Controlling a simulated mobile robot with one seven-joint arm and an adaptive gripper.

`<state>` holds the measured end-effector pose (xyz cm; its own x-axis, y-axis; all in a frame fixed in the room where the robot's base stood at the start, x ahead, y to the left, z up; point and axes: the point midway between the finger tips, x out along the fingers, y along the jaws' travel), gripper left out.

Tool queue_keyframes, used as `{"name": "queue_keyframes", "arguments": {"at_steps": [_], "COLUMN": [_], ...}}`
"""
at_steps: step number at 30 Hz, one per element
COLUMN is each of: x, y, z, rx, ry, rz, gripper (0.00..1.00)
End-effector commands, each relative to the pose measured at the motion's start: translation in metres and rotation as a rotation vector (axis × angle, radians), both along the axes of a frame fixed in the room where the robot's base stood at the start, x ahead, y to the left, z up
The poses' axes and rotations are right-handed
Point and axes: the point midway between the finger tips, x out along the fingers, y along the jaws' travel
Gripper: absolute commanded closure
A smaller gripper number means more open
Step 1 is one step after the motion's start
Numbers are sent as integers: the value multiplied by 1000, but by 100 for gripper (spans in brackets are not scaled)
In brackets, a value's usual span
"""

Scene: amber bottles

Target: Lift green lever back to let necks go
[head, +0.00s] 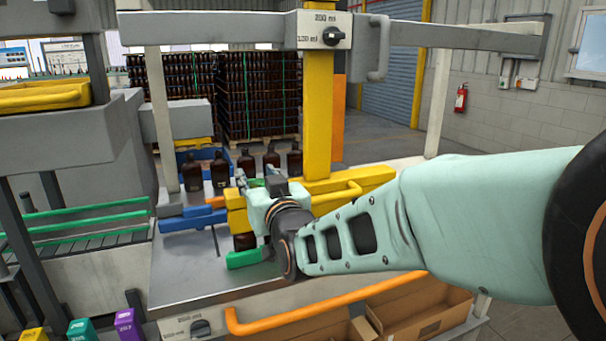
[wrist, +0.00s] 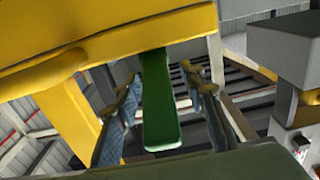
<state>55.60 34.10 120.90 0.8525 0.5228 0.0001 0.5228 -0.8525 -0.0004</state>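A green lever (wrist: 161,105) runs out from under a yellow bar (wrist: 120,30) in the wrist view. My gripper (wrist: 168,108) is open, with one finger on each side of the lever and narrow gaps showing. A second green piece (head: 243,258) sticks out below my gripper. Amber bottles (head: 219,170) stand in a row behind the bar; a dark bottle part (head: 245,241) shows below it. Their necks near the clamp are mostly hidden.
A yellow post (head: 318,120) rises behind the clamp bar. A blue bar (head: 192,219) lies to its left. An orange rail (head: 320,308) runs along the front edge, above cardboard boxes (head: 415,325). The metal tabletop (head: 190,275) is clear at the front left.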

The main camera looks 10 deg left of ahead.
Motion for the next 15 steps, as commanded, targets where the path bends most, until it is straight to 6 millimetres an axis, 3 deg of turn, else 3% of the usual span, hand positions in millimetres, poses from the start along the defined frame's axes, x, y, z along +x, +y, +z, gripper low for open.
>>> {"name": "queue_keyframes", "arguments": {"at_steps": [2, 12, 15], "x": [0, 0, 0], "y": [0, 0, 0], "z": [0, 0, 0], "rx": [0, 0, 0], "ry": [0, 0, 0], "rz": [0, 0, 0], "gripper": [62, 100, 100]}}
